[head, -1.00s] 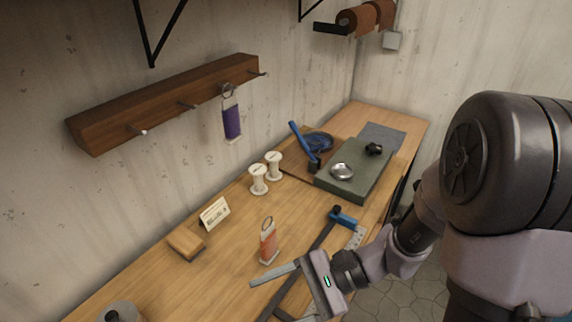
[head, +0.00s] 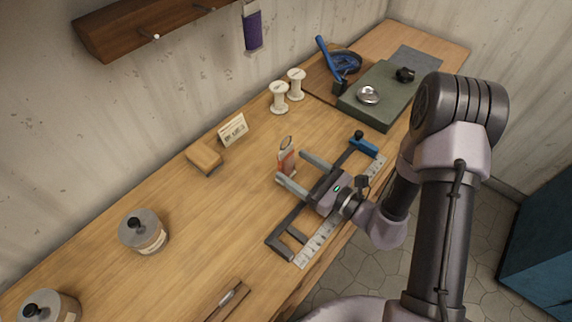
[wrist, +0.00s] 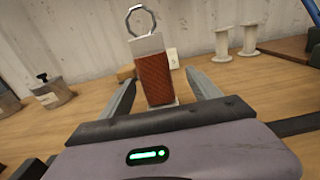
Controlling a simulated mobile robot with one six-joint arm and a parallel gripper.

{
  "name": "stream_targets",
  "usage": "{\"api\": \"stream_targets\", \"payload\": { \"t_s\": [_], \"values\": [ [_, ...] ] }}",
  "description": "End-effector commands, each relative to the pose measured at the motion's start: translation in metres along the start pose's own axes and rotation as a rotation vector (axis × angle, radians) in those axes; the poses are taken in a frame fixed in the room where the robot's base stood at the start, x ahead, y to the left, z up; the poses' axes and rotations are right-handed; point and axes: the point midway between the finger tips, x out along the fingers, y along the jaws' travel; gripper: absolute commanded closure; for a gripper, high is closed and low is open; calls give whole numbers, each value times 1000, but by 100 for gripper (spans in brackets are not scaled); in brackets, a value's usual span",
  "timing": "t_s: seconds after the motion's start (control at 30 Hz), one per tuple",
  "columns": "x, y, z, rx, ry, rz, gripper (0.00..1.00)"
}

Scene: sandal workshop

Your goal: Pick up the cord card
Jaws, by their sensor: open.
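A small card wound with orange-red cord (head: 286,160), with a metal ring at its top, stands upright on the wooden bench. In the wrist view the cord card (wrist: 163,78) shows its pale top and its wound cord between my fingers, near their tips. My gripper (head: 290,166) is open, low over the bench, with one finger on each side of the card; I cannot tell whether either touches it. A similar card with purple cord (head: 253,30) hangs from a peg on the wall rack.
A blue-and-black clamp (head: 362,146) and a steel ruler (head: 318,243) lie under and beside my gripper. Two white spools (head: 279,98), a small sign (head: 233,130) and a wooden block (head: 205,157) stand behind. A lidded jar (head: 144,232) is at left. Bench between is clear.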

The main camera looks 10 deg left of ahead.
Motion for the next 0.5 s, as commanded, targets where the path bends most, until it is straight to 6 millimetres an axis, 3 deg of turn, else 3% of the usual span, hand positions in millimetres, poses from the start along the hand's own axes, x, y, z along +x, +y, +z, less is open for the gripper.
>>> {"api": "stream_targets", "payload": {
  "t_s": [0.13, 0.33, 0.5],
  "values": [
    [13, 2, -1, -1, -1, 3, 28],
    [52, 9, -3, -3, -1, 6, 28],
    [61, 7, -2, 0, -1, 1, 28]
  ]
}}
